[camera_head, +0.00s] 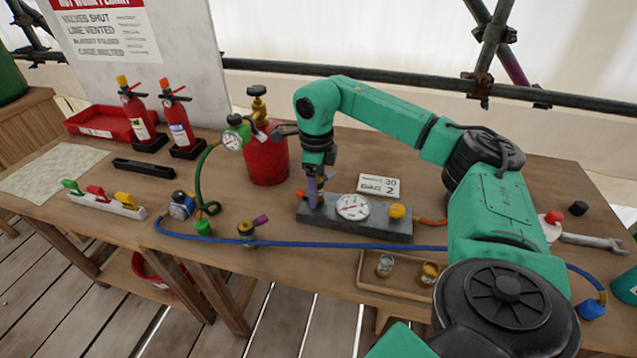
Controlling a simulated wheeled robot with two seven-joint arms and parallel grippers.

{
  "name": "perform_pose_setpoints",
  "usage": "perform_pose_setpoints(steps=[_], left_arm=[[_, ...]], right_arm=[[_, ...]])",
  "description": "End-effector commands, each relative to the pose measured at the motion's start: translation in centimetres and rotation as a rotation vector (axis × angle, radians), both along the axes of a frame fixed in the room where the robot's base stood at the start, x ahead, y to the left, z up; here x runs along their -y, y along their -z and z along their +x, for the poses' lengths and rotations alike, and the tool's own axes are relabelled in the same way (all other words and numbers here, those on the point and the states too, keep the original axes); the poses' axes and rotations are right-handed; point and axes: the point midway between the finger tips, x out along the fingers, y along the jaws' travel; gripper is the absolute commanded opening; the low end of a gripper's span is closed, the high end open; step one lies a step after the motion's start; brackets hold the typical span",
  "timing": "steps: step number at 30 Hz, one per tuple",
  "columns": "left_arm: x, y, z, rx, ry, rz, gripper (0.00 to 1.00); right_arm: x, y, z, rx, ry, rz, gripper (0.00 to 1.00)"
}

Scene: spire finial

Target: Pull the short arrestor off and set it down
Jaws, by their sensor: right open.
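A grey test block (370,227) with a round white gauge (352,206) and a yellow knob (397,211) lies on the table. My right gripper (314,184) points down over the block's left end, open. A small upright purple piece (312,193) shows at its fingertips, partly hidden; I cannot tell if the fingers touch it. An orange-tipped part is beside it at the block's left end. I cannot tell which piece is the short arrestor. My left gripper is not in view.
A red cylinder (266,160) with a gauge stands behind. A blue hose (330,245) crosses the table in front of the block. A wooden tray (400,290) with small fittings is at the front edge. Two extinguishers (180,130), (135,112) stand back left. A card (378,186) stands behind the block.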

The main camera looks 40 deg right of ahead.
Motion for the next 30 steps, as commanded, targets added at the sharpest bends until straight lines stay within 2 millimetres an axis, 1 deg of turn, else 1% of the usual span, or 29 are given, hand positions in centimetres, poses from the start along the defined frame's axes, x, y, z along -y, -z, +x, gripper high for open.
perform_pose_setpoints(steps=[6, 19, 25, 30], left_arm=[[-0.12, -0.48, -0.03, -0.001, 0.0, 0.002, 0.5], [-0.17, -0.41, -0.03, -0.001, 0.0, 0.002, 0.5], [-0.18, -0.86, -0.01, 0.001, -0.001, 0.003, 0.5], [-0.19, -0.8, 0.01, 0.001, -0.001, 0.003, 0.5]], right_arm=[[-0.03, -0.1, -0.01, 0.0, 0.0, 0.0, 0.72], [-0.02, -0.01, 0.0, 0.0, 0.0, 0.0, 0.72], [-0.01, -0.07, -0.03, -0.001, 0.0, -0.001, 0.72], [0.0, 0.01, 0.0, 0.0, 0.0, 0.0, 0.72]])
